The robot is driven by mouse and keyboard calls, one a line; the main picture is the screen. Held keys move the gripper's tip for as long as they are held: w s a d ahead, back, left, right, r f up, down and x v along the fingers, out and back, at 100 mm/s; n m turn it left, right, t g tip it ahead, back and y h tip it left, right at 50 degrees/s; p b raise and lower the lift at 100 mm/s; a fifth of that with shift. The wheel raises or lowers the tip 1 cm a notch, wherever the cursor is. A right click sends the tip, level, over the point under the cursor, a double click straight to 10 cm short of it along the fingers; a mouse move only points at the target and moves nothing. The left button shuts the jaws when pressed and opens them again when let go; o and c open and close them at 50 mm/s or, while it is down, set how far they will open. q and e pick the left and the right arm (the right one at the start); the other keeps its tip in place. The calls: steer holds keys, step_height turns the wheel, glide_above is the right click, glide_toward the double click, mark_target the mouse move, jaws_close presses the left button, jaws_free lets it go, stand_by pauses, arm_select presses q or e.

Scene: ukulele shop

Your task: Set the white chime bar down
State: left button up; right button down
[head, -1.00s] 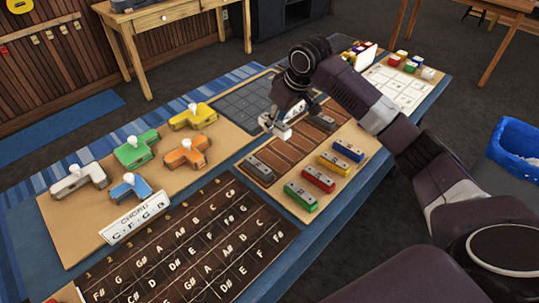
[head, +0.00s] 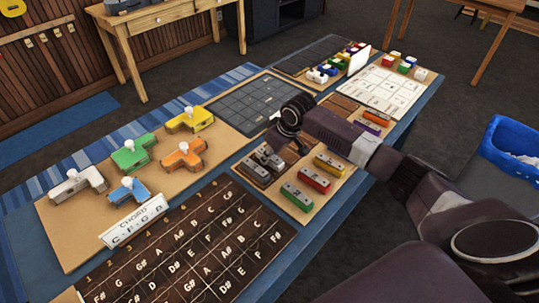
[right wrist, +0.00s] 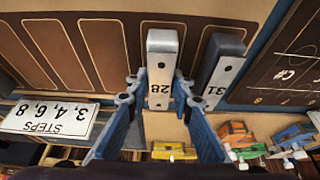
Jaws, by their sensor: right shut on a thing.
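The white chime bar (right wrist: 160,65), marked 28, is held between the two blue fingers of my right gripper (right wrist: 158,100). In the head view my right gripper (head: 278,148) is low over the near end of the brown slotted rack (right wrist: 100,50). The dark grey bar (right wrist: 222,65), marked 31, lies in the rack right beside the white bar, with a narrow gap between them. The white bar lines up with the slots; I cannot tell whether it touches the rack. My left gripper is not in view.
A yellow bar (head: 331,165), a red bar (head: 314,181) and a green bar (head: 298,197) lie on the board beside the rack. A card reading STEPS 3, 4, 6, 8 (right wrist: 52,118) stands nearby. Several empty slots are beside the white bar.

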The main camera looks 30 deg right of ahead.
steer(key=c, duration=1.7)
jaws_free()
steer(key=shift+f, duration=0.1)
steer(key=shift+r, duration=0.4)
steer(key=b+v, duration=0.1)
steer(key=v, duration=1)
steer(key=shift+s+d+r, duration=0.1)
steer(key=shift+r, duration=0.15)
